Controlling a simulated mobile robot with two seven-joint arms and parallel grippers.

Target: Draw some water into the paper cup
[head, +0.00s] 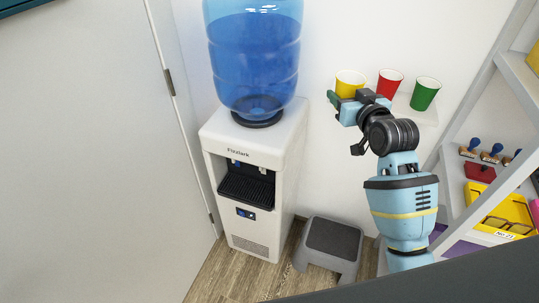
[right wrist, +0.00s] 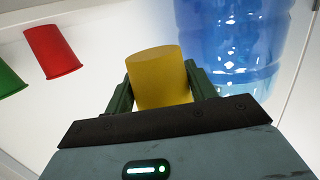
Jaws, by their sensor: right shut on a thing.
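My right gripper (head: 345,105) is shut on a yellow paper cup (head: 350,79), which looks upright with its mouth up. In the right wrist view the yellow cup (right wrist: 160,78) sits between the two green fingers of my right gripper (right wrist: 160,90). I cannot tell whether its base touches the shelf. A white water dispenser (head: 285,190) with a blue bottle (head: 255,55) stands to the left of the gripper. Its recess holds the taps (head: 238,160) above a black drip tray (head: 247,187). My left gripper is not in view.
A red cup (head: 389,82) and a green cup (head: 425,93) stand on a small white wall shelf (head: 428,116). A grey step stool (head: 332,240) is on the floor right of the dispenser. A rack (head: 468,135) with stamps and a yellow tray (head: 497,213) is at the right.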

